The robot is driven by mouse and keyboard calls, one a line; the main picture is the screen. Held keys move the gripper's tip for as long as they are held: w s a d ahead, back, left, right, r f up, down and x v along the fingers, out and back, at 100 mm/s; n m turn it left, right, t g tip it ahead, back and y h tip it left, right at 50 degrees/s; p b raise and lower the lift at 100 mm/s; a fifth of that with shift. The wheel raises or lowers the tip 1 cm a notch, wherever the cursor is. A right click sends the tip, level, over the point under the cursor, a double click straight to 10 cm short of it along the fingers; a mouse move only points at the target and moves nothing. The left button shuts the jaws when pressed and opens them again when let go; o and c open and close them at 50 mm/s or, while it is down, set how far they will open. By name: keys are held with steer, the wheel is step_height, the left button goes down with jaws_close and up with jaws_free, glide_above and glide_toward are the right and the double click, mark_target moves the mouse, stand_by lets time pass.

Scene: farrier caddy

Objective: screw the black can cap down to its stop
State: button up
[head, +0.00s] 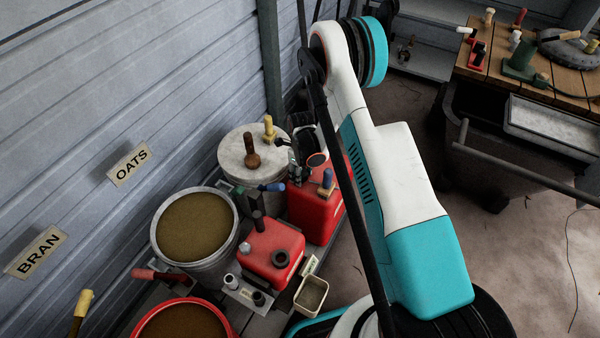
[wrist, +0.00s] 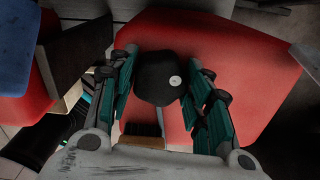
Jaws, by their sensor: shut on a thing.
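In the wrist view the black cap (wrist: 158,80), with a small white dot on its top, sits between the fingers of my gripper (wrist: 160,92). The gripper is shut on it. The red can (wrist: 232,60) spreads out beneath the cap, and its neck and thread are hidden, so I cannot tell how far down the cap sits. In the head view my gripper (head: 297,170) is over the rear red can (head: 306,208), partly hidden by my arm. I cannot make out the cap clearly there.
A smaller red can (head: 262,240) with a dark round top fitting stands in front. A grey lidded bin (head: 235,158) and a grain bucket (head: 160,245) stand close on the left. A small open tray (head: 311,296) is at the front. A wooden bench (head: 560,80) is far right.

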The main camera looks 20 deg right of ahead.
steer(key=m, duration=0.4)
steer(key=shift+f, duration=0.1)
stand_by(0.3)
steer(key=o, duration=1.1)
steer(key=n, duration=0.6)
